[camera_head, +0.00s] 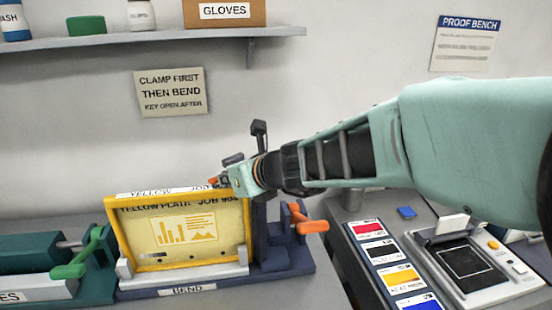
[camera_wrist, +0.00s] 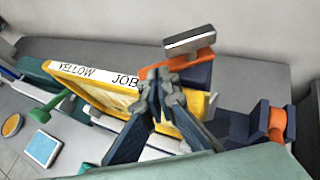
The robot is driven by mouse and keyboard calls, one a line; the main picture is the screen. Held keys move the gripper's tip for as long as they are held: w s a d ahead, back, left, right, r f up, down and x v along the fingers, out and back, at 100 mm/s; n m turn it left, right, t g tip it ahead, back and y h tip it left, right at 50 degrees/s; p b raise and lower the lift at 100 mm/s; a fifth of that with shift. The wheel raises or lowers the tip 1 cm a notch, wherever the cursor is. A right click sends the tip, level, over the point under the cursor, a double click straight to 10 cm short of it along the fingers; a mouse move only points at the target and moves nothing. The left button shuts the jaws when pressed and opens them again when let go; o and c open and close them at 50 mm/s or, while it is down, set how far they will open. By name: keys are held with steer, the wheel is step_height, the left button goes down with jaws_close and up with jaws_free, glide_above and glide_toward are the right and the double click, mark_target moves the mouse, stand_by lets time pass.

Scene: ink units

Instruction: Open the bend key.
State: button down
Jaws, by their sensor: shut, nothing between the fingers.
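The bend unit (camera_head: 188,290), labelled BEND, is dark blue and holds an upright yellow frame (camera_head: 112,222) around a yellow plate (camera_head: 153,262). In the wrist view, an orange lever (camera_wrist: 190,61) with a grey bar handle (camera_wrist: 189,40) stands at the frame's top edge; it looks like the bend key, though no label on it is legible. My gripper (camera_wrist: 160,76) is shut and empty, its fingertips close against the lever's near side; contact cannot be told. In the head view my gripper (camera_head: 224,182) is at the frame's upper right corner, mostly hiding the lever.
An orange handle (camera_head: 308,222) sticks out right of the bend unit. A unit with a green lever (camera_head: 82,255) stands left. A panel of coloured cards (camera_head: 378,252) and a grey device (camera_head: 470,265) stand right. A shelf (camera_head: 110,40) hangs above.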

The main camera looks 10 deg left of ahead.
steer(key=shift+a+r, duration=0.15)
steer(key=shift+a, duration=0.65)
steer(key=shift+w+a, duration=0.35)
steer(key=shift+a, duration=0.25)
stand_by(0.4)
steer(key=shift+d, duration=0.1)
stand_by(0.4)
